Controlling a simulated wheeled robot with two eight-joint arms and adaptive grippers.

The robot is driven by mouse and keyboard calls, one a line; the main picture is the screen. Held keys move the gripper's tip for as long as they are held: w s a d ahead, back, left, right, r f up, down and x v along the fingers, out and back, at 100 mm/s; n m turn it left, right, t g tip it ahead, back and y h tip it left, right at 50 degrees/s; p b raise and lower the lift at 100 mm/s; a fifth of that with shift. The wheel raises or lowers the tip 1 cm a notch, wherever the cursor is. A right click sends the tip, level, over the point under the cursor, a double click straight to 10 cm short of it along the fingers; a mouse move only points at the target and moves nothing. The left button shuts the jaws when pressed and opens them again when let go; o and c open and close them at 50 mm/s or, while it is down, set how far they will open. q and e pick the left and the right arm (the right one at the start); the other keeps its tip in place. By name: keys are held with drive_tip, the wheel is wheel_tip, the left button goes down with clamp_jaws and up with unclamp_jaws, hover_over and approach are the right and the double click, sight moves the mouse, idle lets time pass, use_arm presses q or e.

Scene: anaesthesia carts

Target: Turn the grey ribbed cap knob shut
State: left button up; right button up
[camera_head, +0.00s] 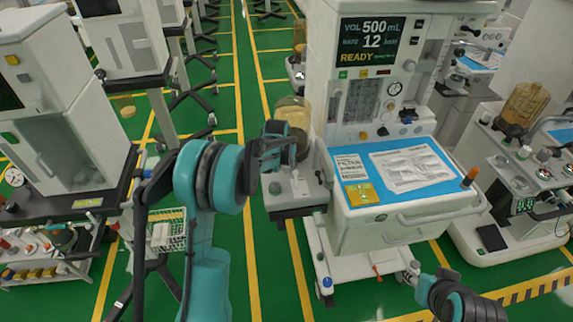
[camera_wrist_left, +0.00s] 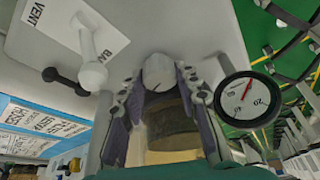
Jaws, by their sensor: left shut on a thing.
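The knob's ribs are too blurred to make out. In the head view my left gripper (camera_head: 284,146) is at the left side of the central anaesthesia cart (camera_head: 345,210) and hides the knob. My right gripper (camera_head: 432,284) is low at the right in the head view, away from the cart; its jaw state is unclear.
A round gauge (camera_wrist_left: 246,98) sits close beside the right finger in the wrist view. A white lever (camera_wrist_left: 92,62) and a VENT/BAG label are at upper left. A brownish canister (camera_head: 293,112) stands behind the gripper. Green floor is open left of the cart.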

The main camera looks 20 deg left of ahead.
use_arm(q)
drive_tip(key=m+h, duration=0.1)
drive_tip(key=m, duration=0.1)
drive_tip(key=m+h, duration=0.1)
drive_tip(key=m, duration=0.2)
drive_tip(key=shift+a+p, duration=0.15)
drive_tip(key=shift+p, duration=0.15)
drive_tip(key=m, duration=0.2)
drive_tip(key=m+g+h, duration=0.1)
drive_tip(key=m, duration=0.1)
drive_tip(key=shift+w+m+g+p, duration=0.1)
drive_tip(key=shift+m+g+p, duration=0.2)
drive_tip(key=shift+m, duration=0.1)
drive_tip(key=m+g+h, duration=0.1)
drive_tip(key=m, duration=0.3)
drive_tip(key=shift+p, duration=0.4)
drive_tip(key=m+g, duration=0.1)
drive_tip(key=m, duration=0.1)
drive_tip(key=m+g, duration=0.1)
drive_tip(key=m, duration=0.1)
drive_tip(key=shift+w+m+h+p, duration=0.1)
drive_tip(key=shift+m+h+p, duration=0.2)
drive_tip(key=shift+p, duration=0.05)
drive_tip(key=o, duration=1.2)
drive_tip(key=shift+c, duration=0.2)
